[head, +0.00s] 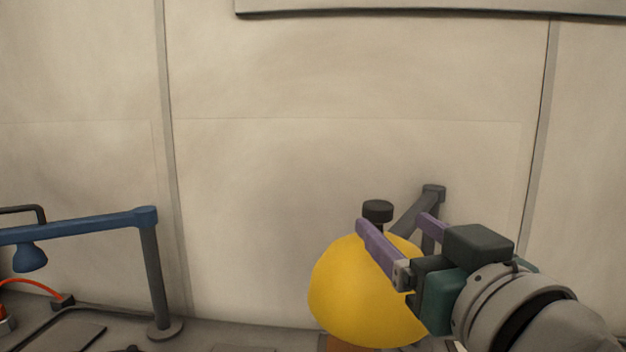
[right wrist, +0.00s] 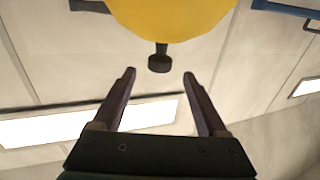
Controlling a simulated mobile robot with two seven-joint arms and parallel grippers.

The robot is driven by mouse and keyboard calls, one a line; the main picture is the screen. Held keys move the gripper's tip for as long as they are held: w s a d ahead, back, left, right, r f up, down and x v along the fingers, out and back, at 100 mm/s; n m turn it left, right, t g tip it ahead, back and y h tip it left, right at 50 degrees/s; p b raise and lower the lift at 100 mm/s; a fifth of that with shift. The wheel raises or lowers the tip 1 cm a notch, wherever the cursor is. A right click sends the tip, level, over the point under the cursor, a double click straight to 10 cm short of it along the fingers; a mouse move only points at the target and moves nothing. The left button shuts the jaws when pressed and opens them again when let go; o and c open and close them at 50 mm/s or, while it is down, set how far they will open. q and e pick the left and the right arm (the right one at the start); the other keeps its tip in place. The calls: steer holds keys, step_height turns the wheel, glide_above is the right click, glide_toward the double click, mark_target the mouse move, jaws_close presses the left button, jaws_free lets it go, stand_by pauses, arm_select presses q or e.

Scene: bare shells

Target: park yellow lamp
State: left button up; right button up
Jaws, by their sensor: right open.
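The yellow lamp (head: 350,298) shows as a large rounded yellow shade at the lower right of the head view. A dark knob (head: 377,208) stands above it, and a dark grey jointed arm (head: 433,190) rises behind. My right gripper (head: 394,222) is open, its purple fingers in front of the shade's upper right and near the knob. In the right wrist view the shade (right wrist: 175,15) fills the top, and the knob (right wrist: 159,64) shows just beyond the gap between the open fingertips (right wrist: 159,75). Nothing is held. My left gripper is out of view.
A blue lamp (head: 85,228) on a grey post stands at the left. A red cable (head: 35,284) and a dark flat panel (head: 65,335) lie below it. A pale panelled wall (head: 270,160) closes off the back. The space between the two lamps is open above the counter.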

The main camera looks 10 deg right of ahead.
mark_target(369, 203)
steer(key=w, duration=0.4)
steer(key=w+p, duration=0.1)
steer(key=w, duration=0.4)
steer(key=shift+w+a, duration=0.2)
steer(key=shift+w, duration=0.1)
jaws_close()
stand_by(0.3)
stand_by(0.8)
